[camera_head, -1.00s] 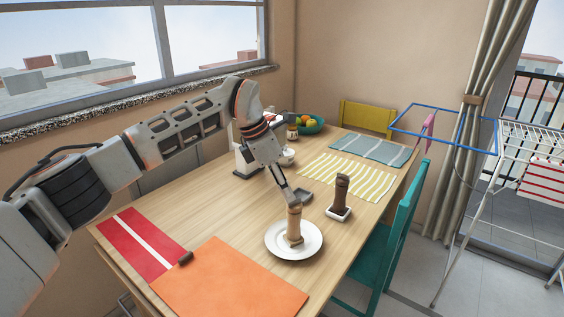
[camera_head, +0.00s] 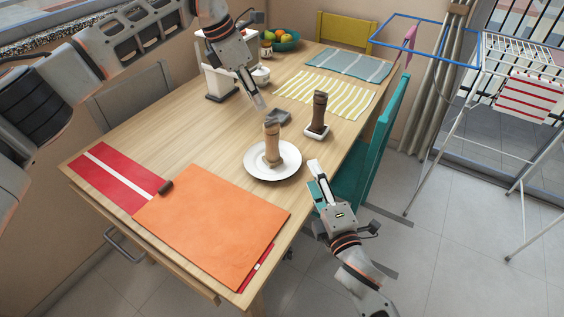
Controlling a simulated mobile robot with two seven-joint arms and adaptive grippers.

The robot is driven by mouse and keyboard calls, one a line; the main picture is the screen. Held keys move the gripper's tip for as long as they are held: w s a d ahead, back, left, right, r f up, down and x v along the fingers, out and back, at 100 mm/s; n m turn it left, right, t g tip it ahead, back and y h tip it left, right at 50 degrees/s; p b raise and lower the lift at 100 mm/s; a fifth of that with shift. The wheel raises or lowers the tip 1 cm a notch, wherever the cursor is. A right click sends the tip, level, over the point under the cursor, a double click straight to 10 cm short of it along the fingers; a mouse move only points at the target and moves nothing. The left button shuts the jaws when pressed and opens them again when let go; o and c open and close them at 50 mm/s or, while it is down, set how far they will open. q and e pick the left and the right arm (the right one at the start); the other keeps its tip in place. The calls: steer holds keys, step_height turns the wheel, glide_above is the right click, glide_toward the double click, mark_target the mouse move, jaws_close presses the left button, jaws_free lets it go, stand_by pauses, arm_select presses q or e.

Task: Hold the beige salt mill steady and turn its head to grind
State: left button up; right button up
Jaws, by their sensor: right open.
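The beige salt mill (camera_head: 272,151) stands upright on a round white plate (camera_head: 287,172) on the table. My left gripper (camera_head: 259,104) points down above and behind the mill's head, apart from it in the picture. It is seen side-on, so its finger gap does not show clearly. My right gripper (camera_head: 316,172) is open and empty, at the table's right edge, to the right of the plate and apart from the mill.
A dark brown mill (camera_head: 318,110) stands on a small white dish (camera_head: 316,133), behind and right of the plate. A small dark grey object (camera_head: 279,116) lies behind the plate. An orange mat (camera_head: 212,222) covers the front. A teal chair (camera_head: 378,150) stands at the right.

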mark_target(275, 149)
steer(key=w+a+n, duration=0.1)
steer(key=n, duration=0.1)
steer(key=w+a+n, duration=0.1)
steer(key=a+n, duration=0.1)
steer(key=n, duration=0.1)
steer(key=w+a+f+n+y, duration=0.1)
steer(key=n, duration=0.2)
steer(key=shift+w+a, duration=0.3)
steer(key=shift+w, duration=0.05)
steer(key=w+a+n, duration=0.1)
steer(key=n, duration=0.1)
steer(key=w+n, duration=0.1)
steer(key=n, duration=0.2)
steer(key=w+a+n, duration=0.1)
steer(key=n, duration=0.2)
steer(key=shift+w+a+f+g+y, duration=0.15)
steer(key=shift+a+f+g+y, duration=0.15)
steer(key=shift+a+f+y, duration=0.1)
steer(key=shift+w+a+n, duration=0.2)
steer(key=shift+w+n, duration=0.3)
steer(key=shift+n, duration=0.6)
steer(key=shift+w+a, duration=0.1)
steer(key=shift+w, duration=0.15)
steer(key=x, duration=0.7)
steer(key=shift+w, duration=0.15)
